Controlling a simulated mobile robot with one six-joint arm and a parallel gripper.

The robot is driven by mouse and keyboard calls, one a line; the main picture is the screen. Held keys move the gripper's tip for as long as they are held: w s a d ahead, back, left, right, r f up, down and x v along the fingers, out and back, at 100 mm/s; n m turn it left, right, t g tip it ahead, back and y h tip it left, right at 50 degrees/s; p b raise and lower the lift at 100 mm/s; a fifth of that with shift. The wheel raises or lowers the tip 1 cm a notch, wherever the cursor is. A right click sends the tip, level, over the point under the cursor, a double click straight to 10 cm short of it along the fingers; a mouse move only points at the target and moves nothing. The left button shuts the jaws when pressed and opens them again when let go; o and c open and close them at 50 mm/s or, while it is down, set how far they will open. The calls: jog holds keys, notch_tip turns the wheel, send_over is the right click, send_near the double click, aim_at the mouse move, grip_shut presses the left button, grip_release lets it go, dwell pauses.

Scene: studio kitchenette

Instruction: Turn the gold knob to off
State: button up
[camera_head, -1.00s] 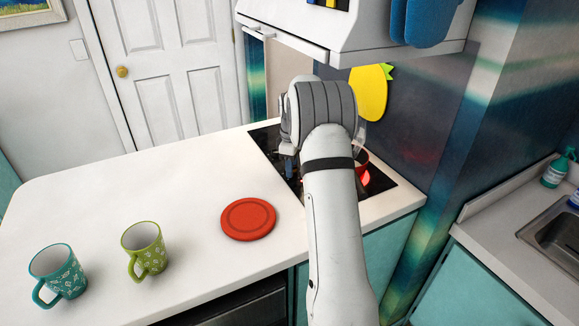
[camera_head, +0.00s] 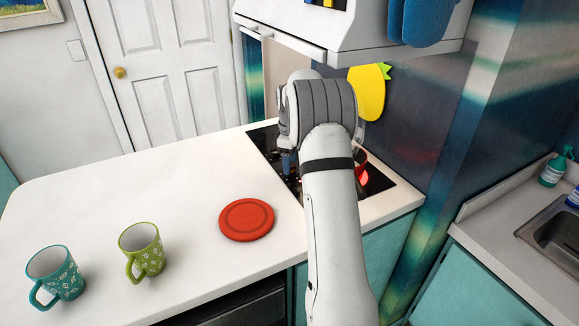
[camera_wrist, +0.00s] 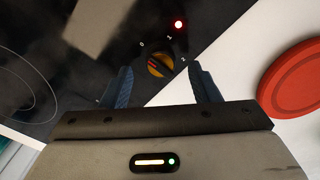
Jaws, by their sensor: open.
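The gold knob (camera_wrist: 158,64) is on the black cooktop, with the marks 0, 1 and 2 around it and a lit red lamp (camera_wrist: 178,24) close by. Its grip bar carries a reddish stripe; I cannot tell for certain which mark it points to. My gripper (camera_wrist: 164,82) is open, with its two blue fingertips on either side of the knob and a gap showing on each side. In the head view my arm hides the knob, and a bit of a blue finger shows over the cooktop (camera_head: 262,142).
A red round trivet (camera_head: 246,220) lies on the white counter, right of the cooktop in the wrist view (camera_wrist: 292,80). A green mug (camera_head: 142,250) and a teal mug (camera_head: 57,276) stand further left. A red item (camera_head: 361,158) and a red glow show behind my arm. A hood (camera_head: 350,35) hangs above.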

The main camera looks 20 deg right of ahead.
notch_tip(320, 180, up, 6)
jog(key=shift+f, duration=0.25)
dwell(0.5)
jog(key=s+a+r+m+t, duration=0.1)
jog(key=s+a+r+m, duration=0.45)
jog(key=s+a, duration=0.75)
jog(key=s+a+f+m+t, duration=0.1)
jog(key=s+a+m, duration=0.1)
jog(key=s, duration=0.9)
jog(key=s+a+f+m, duration=0.1)
jog(key=s+a, duration=0.3)
jog(key=s, duration=0.7)
jog(key=shift+s+a+m+t, duration=0.3)
jog(key=shift+m+t, duration=0.1)
jog(key=shift+m, duration=0.15)
